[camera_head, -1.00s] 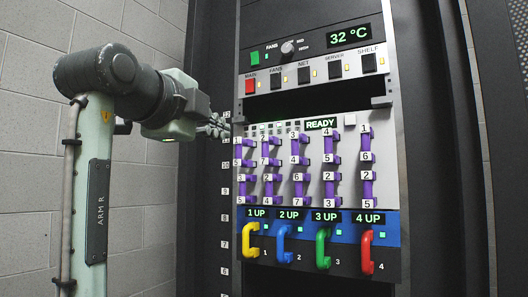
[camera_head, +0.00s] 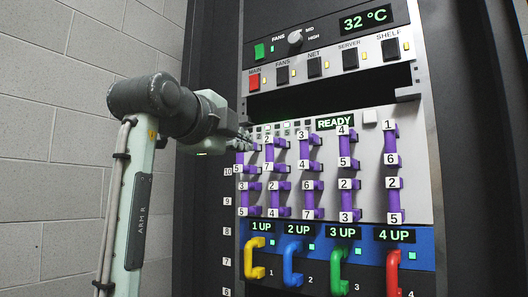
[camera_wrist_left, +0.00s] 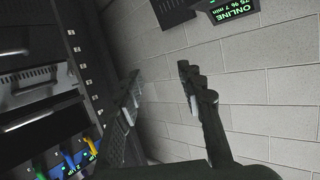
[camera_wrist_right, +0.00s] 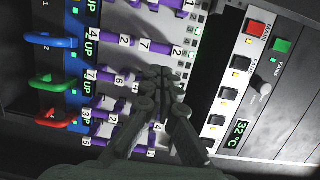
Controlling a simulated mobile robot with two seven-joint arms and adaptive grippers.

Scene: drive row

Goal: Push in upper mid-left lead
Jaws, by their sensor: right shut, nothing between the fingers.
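Purple leads stand in columns on a pale patch panel (camera_head: 425,205). The upper lead in the second column from the left (camera_head: 281,143), between labels 2 and 7, also shows in the right wrist view (camera_wrist_right: 162,48). I cannot tell how far it is pushed in. My right gripper (camera_head: 240,143) is at the panel's upper left, by the leftmost column, partly covering its top. In the right wrist view its fingertips (camera_wrist_right: 160,73) are together, in front of the panel near the upper leads; contact is unclear. My left gripper (camera_wrist_left: 158,85) is open and empty, away from the leads.
Yellow (camera_head: 250,260), blue (camera_head: 290,265), green (camera_head: 337,270) and red (camera_head: 393,274) handles stick out below the leads. A switch row (camera_head: 350,60) lies above, over a dark gap. A block wall (camera_head: 50,150) is at left.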

